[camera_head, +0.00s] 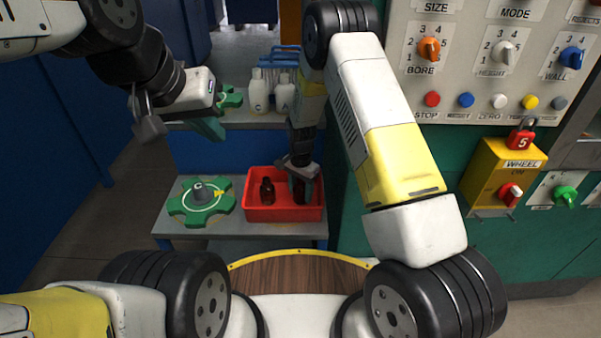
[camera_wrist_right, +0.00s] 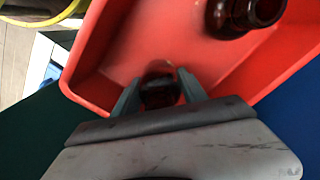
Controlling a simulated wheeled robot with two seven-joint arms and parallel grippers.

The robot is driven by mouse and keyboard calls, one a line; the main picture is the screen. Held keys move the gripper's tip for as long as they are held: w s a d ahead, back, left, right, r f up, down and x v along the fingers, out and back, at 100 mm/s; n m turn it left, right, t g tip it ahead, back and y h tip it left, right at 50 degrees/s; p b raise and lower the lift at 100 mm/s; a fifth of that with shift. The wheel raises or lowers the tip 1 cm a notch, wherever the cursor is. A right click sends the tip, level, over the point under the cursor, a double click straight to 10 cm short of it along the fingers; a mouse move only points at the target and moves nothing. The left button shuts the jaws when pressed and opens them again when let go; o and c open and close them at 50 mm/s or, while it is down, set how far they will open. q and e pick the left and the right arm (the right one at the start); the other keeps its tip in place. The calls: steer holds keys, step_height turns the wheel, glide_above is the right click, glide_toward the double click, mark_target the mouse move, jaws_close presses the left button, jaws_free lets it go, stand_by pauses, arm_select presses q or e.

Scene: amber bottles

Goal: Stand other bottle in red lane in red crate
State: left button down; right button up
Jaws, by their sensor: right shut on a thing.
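The red crate (camera_head: 262,213) stands on the lower grey shelf in the head view, and its red floor and walls fill much of the right wrist view (camera_wrist_right: 118,50). One amber bottle (camera_head: 267,190) stands upright in the crate's left part; its neck shows at the top right of the wrist view (camera_wrist_right: 240,15). My right gripper (camera_head: 303,180) reaches down into the crate's right part. It is shut on a second amber bottle (camera_wrist_right: 159,92), mostly hidden by the fingers. I cannot tell whether that bottle touches the floor. My left gripper (camera_head: 147,118) is up at the left, away from the crate; its fingers are unclear.
A green round fixture (camera_head: 202,203) sits left of the crate on the same shelf. White bottles (camera_head: 259,92) and a blue rack stand on the upper shelf. A control panel (camera_head: 490,60) with knobs and buttons fills the right side.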

steer(key=shift+f, duration=0.1)
steer(key=o, duration=1.4)
step_height(320, 180, up, 12)
steer(key=shift+r, duration=0.15)
